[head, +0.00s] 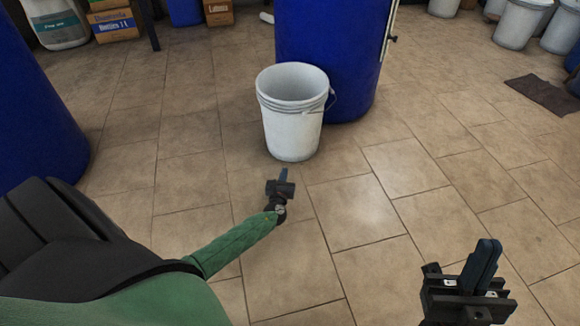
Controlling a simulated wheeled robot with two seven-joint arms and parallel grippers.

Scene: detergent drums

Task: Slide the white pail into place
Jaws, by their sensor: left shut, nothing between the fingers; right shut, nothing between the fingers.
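The white pail (293,132) stands upright on the tiled floor in the head view, open at the top, with a wire handle on its right side. It is in front of a large blue drum (335,50) and overlaps its left part in the picture. My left gripper (283,176) is shut and empty, low in front of the pail's base, just left of its middle in the picture. Whether it touches the pail I cannot tell. My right gripper (486,262) is shut and empty at the lower right, away from the pail.
Another blue drum (35,110) stands at the left. Several white buckets (520,22) are at the back right, near a dark mat (543,94). Boxes (115,22) and a white container (57,22) are at the back left. The floor right of the pail is clear.

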